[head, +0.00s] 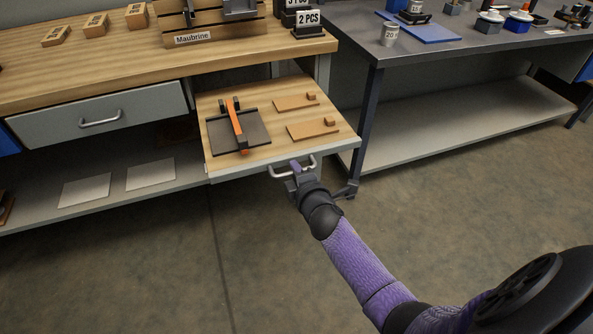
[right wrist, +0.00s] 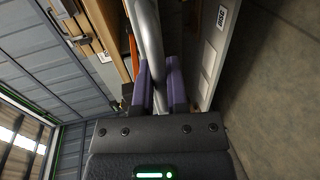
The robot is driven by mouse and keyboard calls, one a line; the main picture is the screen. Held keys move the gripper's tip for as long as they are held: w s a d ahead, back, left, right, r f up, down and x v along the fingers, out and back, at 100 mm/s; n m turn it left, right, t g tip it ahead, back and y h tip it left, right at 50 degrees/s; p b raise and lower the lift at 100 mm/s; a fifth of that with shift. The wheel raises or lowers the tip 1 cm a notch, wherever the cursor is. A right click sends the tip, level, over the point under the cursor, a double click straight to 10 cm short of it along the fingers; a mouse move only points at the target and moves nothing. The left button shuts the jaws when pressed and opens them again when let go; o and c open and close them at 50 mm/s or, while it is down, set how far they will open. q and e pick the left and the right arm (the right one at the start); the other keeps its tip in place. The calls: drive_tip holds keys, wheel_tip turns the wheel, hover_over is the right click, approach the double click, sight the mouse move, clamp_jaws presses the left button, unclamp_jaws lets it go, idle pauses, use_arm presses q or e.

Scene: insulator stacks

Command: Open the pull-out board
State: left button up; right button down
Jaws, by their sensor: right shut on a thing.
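The pull-out board (head: 270,160) is a wooden-topped board with a grey front edge, extended out from under the workbench in the head view. A metal bar handle (head: 276,172) is fixed to its front edge. My right gripper (head: 296,168) is at the right part of this handle and shut on it. In the right wrist view the handle (right wrist: 146,40) runs between the purple fingers (right wrist: 160,88). On the board lie a dark plate with an orange-handled tool (head: 237,127) and two small wooden pieces (head: 313,129). My left gripper is not in view.
A closed grey drawer (head: 100,118) is left of the board, under the wooden benchtop (head: 130,66). A grey table (head: 455,43) with small parts stands to the right, its leg (head: 368,115) close to the board. The floor (head: 180,265) in front is clear.

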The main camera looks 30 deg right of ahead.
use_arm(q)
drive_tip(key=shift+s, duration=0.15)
use_arm(e)
drive_tip(key=c, duration=0.7)
unclamp_jaws()
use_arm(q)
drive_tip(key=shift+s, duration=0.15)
use_arm(e)
drive_tip(key=shift+s+a+r, duration=0.1)
drive_tip(key=shift+s, duration=0.15)
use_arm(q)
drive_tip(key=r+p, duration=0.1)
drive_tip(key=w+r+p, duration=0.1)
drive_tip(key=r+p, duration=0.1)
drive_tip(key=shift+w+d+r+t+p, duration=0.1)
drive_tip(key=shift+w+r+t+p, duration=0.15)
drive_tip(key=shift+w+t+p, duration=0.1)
use_arm(e)
drive_tip(key=v, duration=0.9)
drive_tip(key=shift+s, duration=0.15)
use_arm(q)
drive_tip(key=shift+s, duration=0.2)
